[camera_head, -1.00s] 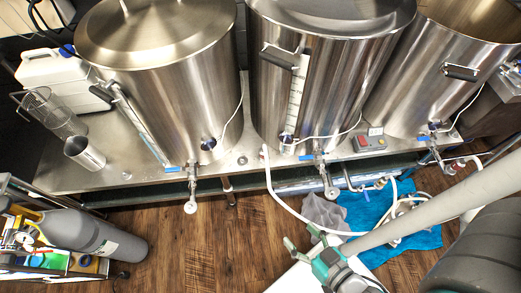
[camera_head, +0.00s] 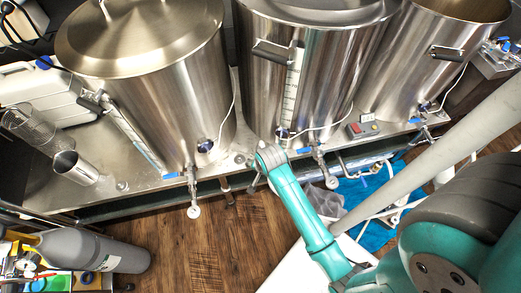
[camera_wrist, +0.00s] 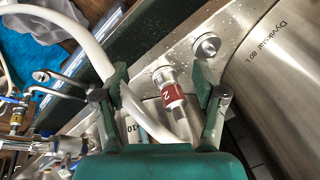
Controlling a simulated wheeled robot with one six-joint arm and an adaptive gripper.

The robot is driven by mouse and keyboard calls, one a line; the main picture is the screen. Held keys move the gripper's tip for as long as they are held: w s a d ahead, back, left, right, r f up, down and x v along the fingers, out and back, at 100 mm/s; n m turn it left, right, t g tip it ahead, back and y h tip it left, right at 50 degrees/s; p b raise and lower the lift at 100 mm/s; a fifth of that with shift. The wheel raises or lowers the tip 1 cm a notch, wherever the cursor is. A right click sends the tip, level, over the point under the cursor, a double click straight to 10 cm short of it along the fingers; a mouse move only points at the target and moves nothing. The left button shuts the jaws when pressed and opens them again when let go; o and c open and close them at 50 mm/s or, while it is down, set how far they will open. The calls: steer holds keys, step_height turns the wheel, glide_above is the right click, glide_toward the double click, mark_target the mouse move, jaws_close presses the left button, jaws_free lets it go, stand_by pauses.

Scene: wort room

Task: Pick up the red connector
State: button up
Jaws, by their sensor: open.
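The red connector (camera_wrist: 172,93) shows in the wrist view as a red-banded fitting with a white mark and a metallic upper end. It lies at the edge of the steel stand (camera_wrist: 160,50). My gripper (camera_wrist: 160,75) is open, its teal fingers on either side of the connector, and nothing is clearly held. A white hose (camera_wrist: 88,38) runs past the left finger and behind it. In the head view my gripper (camera_head: 264,160) is at the stand's front edge before the middle kettle, and the connector cannot be made out there.
A round metal knob (camera_wrist: 207,46) sits close to the right fingertip. The middle kettle (camera_head: 310,70) stands just behind my gripper, with its tap (camera_head: 325,170) to the right. The left kettle's tap (camera_head: 193,190) hangs over the front edge. A grey cylinder (camera_head: 90,248) lies lower left.

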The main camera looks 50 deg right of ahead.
mark_target(261, 143)
steer(key=w+d+r+m+g, duration=0.1)
steer(key=w+d+r, duration=0.1)
steer(key=w+d+r+m+g, duration=0.1)
steer(key=w+d+r+m, duration=0.1)
steer(key=d+r, duration=0.1)
steer(key=w+d+r+m+g+y, duration=0.1)
steer(key=w+d+r, duration=0.1)
steer(key=d, duration=0.1)
steer(key=shift+w+d+r+m+g, duration=0.2)
steer(key=shift+w+m+g, duration=0.1)
steer(key=shift+m, duration=0.1)
step_height(261, 143, down, 5)
steer(key=shift+s+f, duration=0.1)
steer(key=shift+f, duration=0.05)
steer(key=shift+s+a+f, duration=0.1)
steer(key=shift+a+f, duration=0.15)
steer(key=shift+f, duration=1.1)
steer(key=shift+s+a+f, duration=0.1)
steer(key=shift+a+f, duration=0.1)
steer(key=shift+f, duration=1.1)
steer(key=shift+w, duration=0.1)
jaws_close()
